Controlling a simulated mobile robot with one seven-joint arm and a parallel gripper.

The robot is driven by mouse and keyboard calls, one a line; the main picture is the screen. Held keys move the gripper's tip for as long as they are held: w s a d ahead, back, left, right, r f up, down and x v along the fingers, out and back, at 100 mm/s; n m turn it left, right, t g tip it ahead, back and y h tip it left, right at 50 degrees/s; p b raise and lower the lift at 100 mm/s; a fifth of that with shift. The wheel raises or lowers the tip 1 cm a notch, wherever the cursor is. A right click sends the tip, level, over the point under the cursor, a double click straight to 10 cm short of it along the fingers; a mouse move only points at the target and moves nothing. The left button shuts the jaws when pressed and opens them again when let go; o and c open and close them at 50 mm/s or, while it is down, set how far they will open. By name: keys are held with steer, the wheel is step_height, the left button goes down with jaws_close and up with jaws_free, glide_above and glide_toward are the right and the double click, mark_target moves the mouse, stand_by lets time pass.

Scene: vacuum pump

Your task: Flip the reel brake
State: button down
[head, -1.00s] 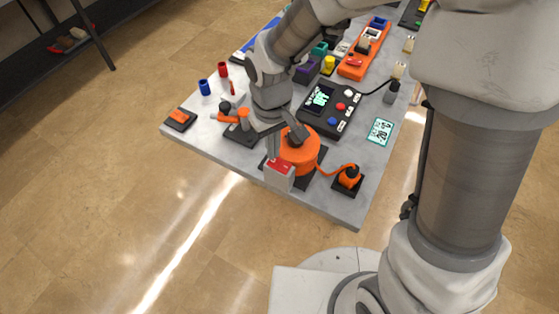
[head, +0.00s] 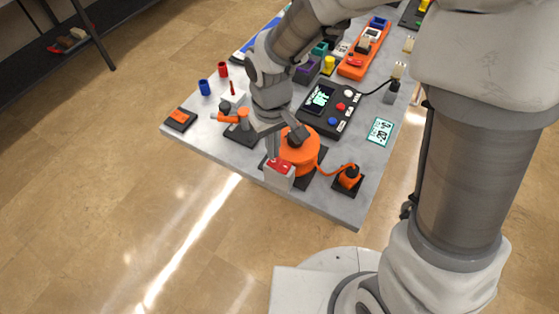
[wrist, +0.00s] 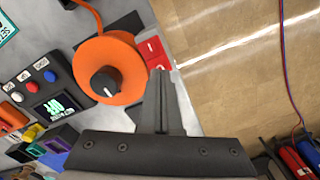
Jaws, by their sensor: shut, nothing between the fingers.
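The reel is an orange drum (head: 300,160) with a black knob on top, near the front corner of the table. A red rocker piece (head: 278,166) tops a grey box (head: 280,181) at its front side. In the wrist view the orange reel (wrist: 110,70) shows its black knob, and the red rocker with white marks (wrist: 153,50) sits beside it. My gripper (head: 272,157) is shut and empty, pointing down at the rocker. In the wrist view its fingertips (wrist: 164,73) lie right at the rocker's edge; I cannot tell whether they touch.
An orange cord runs from the reel to a small orange plug block (head: 348,177). A black panel with screen and buttons (head: 329,106) stands behind. An orange-handled valve (head: 236,117) is left of the gripper. The table edge is close in front, with open floor beyond.

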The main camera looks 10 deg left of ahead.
mark_target(273, 161)
steer(key=shift+f+b, duration=0.8)
steer(key=shift+f, duration=0.2)
stand_by(0.4)
steer(key=shift+r, duration=0.1)
steer(key=shift+r+p, duration=2.8)
steer(key=shift+r, duration=0.75)
steer(key=d+r+m+t, duration=0.3)
steer(key=d+r+m, duration=0.1)
steer(key=d+r, duration=0.75)
steer(key=s+d+r+m+t, duration=0.2)
steer(key=s+d+r+m, duration=0.1)
steer(key=s+d+r, duration=0.4)
steer(key=shift+s+d+t, duration=0.3)
steer(key=shift+s+d, duration=0.3)
steer(key=shift+d, duration=0.2)
